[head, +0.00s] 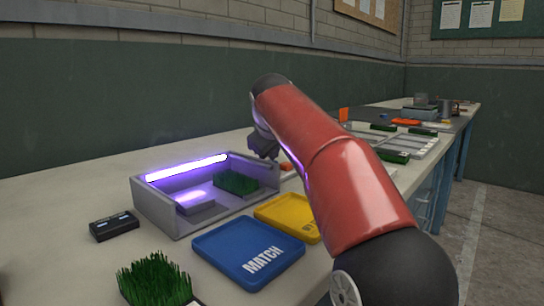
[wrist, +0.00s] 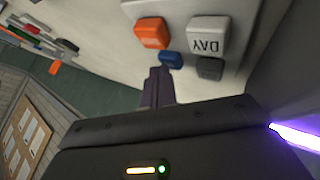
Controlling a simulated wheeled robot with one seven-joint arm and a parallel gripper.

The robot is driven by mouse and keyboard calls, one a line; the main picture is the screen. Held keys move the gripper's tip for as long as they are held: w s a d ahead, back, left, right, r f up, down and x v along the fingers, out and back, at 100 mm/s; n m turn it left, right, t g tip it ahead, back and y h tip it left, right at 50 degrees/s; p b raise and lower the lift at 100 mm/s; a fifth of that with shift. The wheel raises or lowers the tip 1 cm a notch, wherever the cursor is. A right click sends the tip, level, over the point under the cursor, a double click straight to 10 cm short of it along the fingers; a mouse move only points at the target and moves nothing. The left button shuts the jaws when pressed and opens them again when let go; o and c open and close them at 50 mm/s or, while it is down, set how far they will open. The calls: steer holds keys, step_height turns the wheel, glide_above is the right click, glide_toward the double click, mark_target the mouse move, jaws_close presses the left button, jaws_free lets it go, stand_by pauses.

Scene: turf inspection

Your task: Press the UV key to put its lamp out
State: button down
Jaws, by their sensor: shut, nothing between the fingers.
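The lamp (head: 188,168) along the back of the grey open-topped box (head: 155,212) glows violet; its glow also shows in the wrist view (wrist: 297,138). In the wrist view are an orange key (wrist: 151,33), a white key marked DAY (wrist: 208,36), a small blue key (wrist: 171,60) and a small dark grey key (wrist: 209,68). No UV lettering is readable. My gripper (wrist: 160,72) is shut and empty, its tips close to the blue key; I cannot tell whether they touch. In the head view my gripper (head: 264,147) is at the box's far right corner.
Turf (head: 237,183) and a grey block stand in the box. A blue MATCH tray (head: 215,251) and a yellow tray (head: 278,211) lie in front. A black device (head: 113,226) and another turf piece (head: 155,280) are at left. My arm hides the table's middle.

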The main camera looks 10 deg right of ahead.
steer(key=shift+a+f, duration=0.1)
steer(key=shift+a, duration=0.45)
steer(key=shift+a+r+p, duration=0.1)
steer(key=shift+r+p, duration=0.25)
steer(key=shift+r, duration=0.1)
step_height(320, 180, up, 4)
steer(key=p, duration=0.4)
steer(key=shift+r, duration=0.25)
steer(key=shift+d+r+p, duration=0.2)
steer(key=shift+r+p, duration=0.45)
steer(key=shift+p, duration=0.15)
steer(key=shift+f, duration=0.1)
